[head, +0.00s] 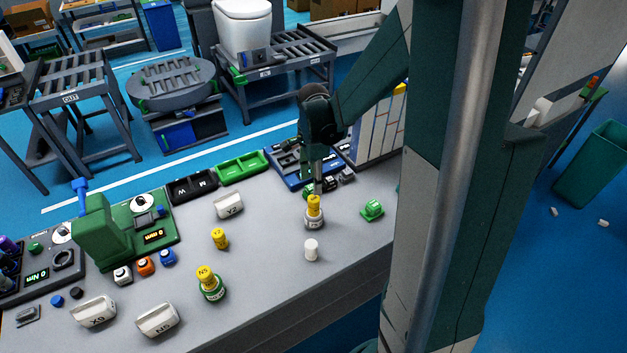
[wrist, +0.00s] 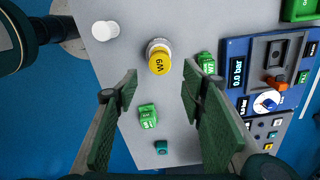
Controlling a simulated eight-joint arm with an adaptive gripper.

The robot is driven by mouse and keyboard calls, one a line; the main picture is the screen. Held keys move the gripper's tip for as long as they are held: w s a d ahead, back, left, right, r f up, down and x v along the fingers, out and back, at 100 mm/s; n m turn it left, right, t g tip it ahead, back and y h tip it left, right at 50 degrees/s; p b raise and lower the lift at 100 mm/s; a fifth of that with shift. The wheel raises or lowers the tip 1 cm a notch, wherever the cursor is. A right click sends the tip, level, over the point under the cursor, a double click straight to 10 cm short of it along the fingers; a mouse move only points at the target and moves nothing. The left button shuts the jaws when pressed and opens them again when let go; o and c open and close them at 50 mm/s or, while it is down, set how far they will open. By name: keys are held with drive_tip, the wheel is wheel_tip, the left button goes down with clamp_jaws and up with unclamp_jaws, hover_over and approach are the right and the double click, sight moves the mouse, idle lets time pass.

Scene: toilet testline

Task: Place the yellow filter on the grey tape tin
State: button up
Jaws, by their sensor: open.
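A yellow filter (head: 314,204) stands upright on a grey tin (head: 314,224) near the bench's middle. In the wrist view the filter (wrist: 159,64), marked W9, covers most of the tin (wrist: 152,45), leaving a grey rim. My gripper (head: 318,185) is open and empty, just behind and above the filter in the head view. In the wrist view my gripper's (wrist: 161,80) fingers lie either side of the filter's line, apart from it. Another yellow piece (head: 219,239) stands alone to the left, and one (head: 205,273) sits on a green-and-white base (head: 212,293).
A white cylinder (head: 311,250) stands in front of the tin. A green block (head: 372,209) is to the right; another (wrist: 207,63) is near the filter. A blue gauge panel (wrist: 265,80) lies behind. White blocks (head: 229,206) and a green machine (head: 95,232) are left.

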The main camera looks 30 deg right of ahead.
idle(0.3)
drive_tip(key=s+a+r+n+t, duration=0.7)
drive_tip(key=s+a+r+n, duration=0.9)
drive_tip(key=s+r+n, duration=0.2)
drive_tip(key=shift+r+n, duration=0.7)
drive_tip(key=shift+n, duration=0.4)
drive_tip(key=shift+s+f, duration=0.1)
wheel_tip(320, 180, down, 23)
drive_tip(key=b, duration=2.3)
idle(1.4)
